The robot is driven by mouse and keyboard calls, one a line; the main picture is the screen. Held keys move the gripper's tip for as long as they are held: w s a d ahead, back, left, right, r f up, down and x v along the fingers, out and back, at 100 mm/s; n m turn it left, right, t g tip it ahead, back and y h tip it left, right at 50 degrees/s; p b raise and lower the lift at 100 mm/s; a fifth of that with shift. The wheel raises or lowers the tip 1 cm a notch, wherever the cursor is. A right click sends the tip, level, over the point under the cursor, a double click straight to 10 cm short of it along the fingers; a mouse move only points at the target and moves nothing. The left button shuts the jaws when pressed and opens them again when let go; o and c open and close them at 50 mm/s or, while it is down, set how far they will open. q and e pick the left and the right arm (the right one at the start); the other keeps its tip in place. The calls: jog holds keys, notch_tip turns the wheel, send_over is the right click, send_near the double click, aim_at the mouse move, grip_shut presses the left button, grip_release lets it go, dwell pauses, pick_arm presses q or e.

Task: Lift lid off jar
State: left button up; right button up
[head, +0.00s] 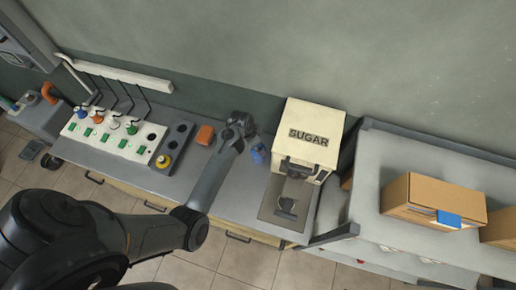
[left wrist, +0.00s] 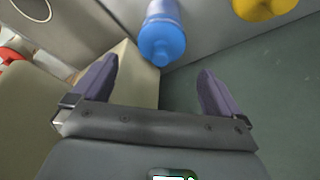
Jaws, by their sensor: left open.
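A small blue object (head: 258,153) stands on the counter beside the sugar machine in the head view. In the left wrist view a blue, rounded, knob-ended body (left wrist: 162,35) shows just beyond the fingertips. I cannot tell which part is jar and which is lid. My left gripper (head: 238,126) is close to the left of and behind the blue object in the head view. Its two fingers (left wrist: 155,75) are spread apart with nothing between them in the wrist view. My right gripper is not in view.
The cream SUGAR machine (head: 309,138) stands right of the blue object. A yellow object (left wrist: 264,8) shows at the wrist view's top right. A shelf holds a cardboard box (head: 420,200).

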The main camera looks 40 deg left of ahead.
pick_arm(q)
jog(key=shift+x, duration=2.3)
jog(key=shift+s, duration=0.1)
jog(key=c, duration=1.1)
